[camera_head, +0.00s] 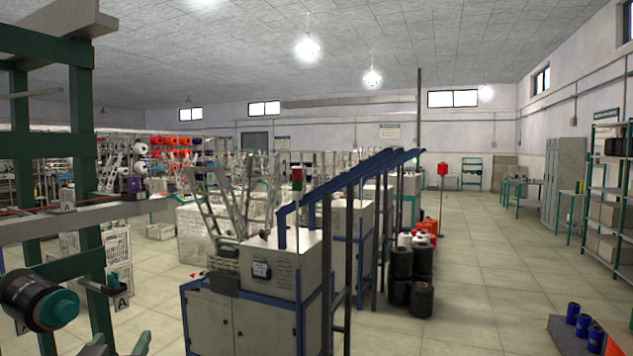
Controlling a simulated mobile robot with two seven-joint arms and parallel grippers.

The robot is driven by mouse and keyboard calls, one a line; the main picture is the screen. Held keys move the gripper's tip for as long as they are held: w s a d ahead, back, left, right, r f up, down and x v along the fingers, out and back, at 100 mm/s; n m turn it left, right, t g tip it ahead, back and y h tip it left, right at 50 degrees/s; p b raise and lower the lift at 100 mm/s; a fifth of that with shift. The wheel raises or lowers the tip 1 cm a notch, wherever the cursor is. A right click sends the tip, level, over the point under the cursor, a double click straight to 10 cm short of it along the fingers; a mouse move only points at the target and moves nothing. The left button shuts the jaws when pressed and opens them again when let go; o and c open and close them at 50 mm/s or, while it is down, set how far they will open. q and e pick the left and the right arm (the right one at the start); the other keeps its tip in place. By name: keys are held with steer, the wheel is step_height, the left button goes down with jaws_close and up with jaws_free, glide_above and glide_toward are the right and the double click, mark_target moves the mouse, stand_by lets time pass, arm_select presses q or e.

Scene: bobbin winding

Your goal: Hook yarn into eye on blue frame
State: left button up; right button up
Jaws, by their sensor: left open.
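The blue frame (350,176) rises over a grey machine cabinet (270,268) in the middle, with a sloping blue top rail and dark uprights. No eye on it is clear enough to pick out. A thin red yarn (22,211) runs across the grey bar of the green stand at the left. A dark yarn package (30,300) with a teal core sits at the lower left. My right gripper is not in view.
The green stand (82,150) fills the left foreground. Black yarn cones (411,275) are stacked on the floor right of the machine. A table corner (565,338) with blue spools (573,313) is at the lower right. A shelf stands at the far right. The right aisle is clear.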

arm_select(q)
steer(key=shift+c, duration=0.3)
steer(key=shift+d+f, duration=0.1)
steer(key=shift+f, duration=0.15)
steer(key=shift+c, duration=1.3)
steer(key=d+f, duration=0.1)
steer(key=f, duration=0.4)
steer(key=s+d+f+m+g+h, duration=0.1)
steer(key=f, duration=0.4)
steer(key=d+f+m+g+h, duration=0.1)
steer(key=f, duration=0.5)
steer(key=shift+s, duration=0.15)
steer(key=shift+c, duration=0.4)
steer(key=s+d+f+m+g+h, duration=0.1)
steer(key=s+d+f+g+h, duration=0.1)
steer(key=s+f, duration=0.8)
steer(key=s+d+f+m+g+h, duration=0.1)
steer(key=s+d+f+m+g, duration=0.15)
steer(key=s+f, duration=0.75)
steer(key=s+d+f+g, duration=0.1)
steer(key=s+d+f, duration=0.1)
steer(key=s+f, duration=0.5)
step_height(320, 180, down, 4)
steer(key=shift+s+f+n+h, duration=0.15)
steer(key=shift+s+n+h, duration=0.05)
steer(key=shift+n+h, duration=0.25)
